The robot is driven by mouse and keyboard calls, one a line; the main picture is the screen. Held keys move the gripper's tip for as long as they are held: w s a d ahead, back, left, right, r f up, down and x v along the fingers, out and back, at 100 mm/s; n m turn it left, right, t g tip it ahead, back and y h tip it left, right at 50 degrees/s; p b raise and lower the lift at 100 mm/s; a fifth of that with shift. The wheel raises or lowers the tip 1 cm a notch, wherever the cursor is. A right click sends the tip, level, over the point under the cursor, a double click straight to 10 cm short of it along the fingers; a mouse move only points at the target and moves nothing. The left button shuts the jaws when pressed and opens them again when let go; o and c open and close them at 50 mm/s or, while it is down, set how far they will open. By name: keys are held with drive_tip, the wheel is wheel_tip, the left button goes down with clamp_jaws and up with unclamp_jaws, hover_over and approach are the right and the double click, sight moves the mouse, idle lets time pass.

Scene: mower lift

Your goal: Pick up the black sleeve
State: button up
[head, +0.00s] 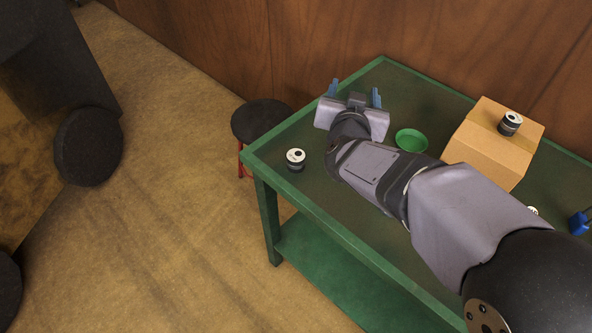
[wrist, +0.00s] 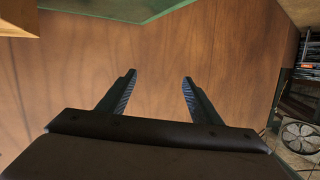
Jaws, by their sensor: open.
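A black sleeve-like cylinder with a silver-white top and a dark centre hole (head: 295,160) stands on the green table near its left corner in the head view. A similar black cylinder (head: 509,124) stands on top of the cardboard box. I cannot tell from the pictures which one the task names. My gripper (head: 354,91) is open and empty, above the table's back left part, to the right of and beyond the first cylinder. In the wrist view its two fingers (wrist: 159,78) are apart with only wooden wall between them; neither cylinder shows there.
The green table (head: 262,165) stands by the wooden wall. A green bowl (head: 411,140) and the cardboard box (head: 486,157) sit right of my gripper. A blue item (head: 579,223) lies at the right edge. A black-topped stool (head: 262,119) stands beside the table's left end.

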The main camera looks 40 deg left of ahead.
drive_tip(key=t+b, duration=0.2)
hover_over(300, 150)
drive_tip(key=w+d, duration=0.3)
drive_tip(key=f, duration=0.2)
drive_tip(key=s+a+f+m+t+h+b, duration=0.2)
drive_tip(key=s, duration=0.6)
drive_tip(key=f, duration=1.3)
drive_tip(key=shift+s+d+f, duration=0.1)
drive_tip(key=shift+d+f, duration=0.05)
drive_tip(key=shift+d, duration=0.2)
drive_tip(key=shift+f, duration=0.3)
drive_tip(key=shift+p+x, duration=0.7)
drive_tip(key=shift+x, duration=2.95)
drive_tip(key=c, duration=1.5)
clamp_jaws()
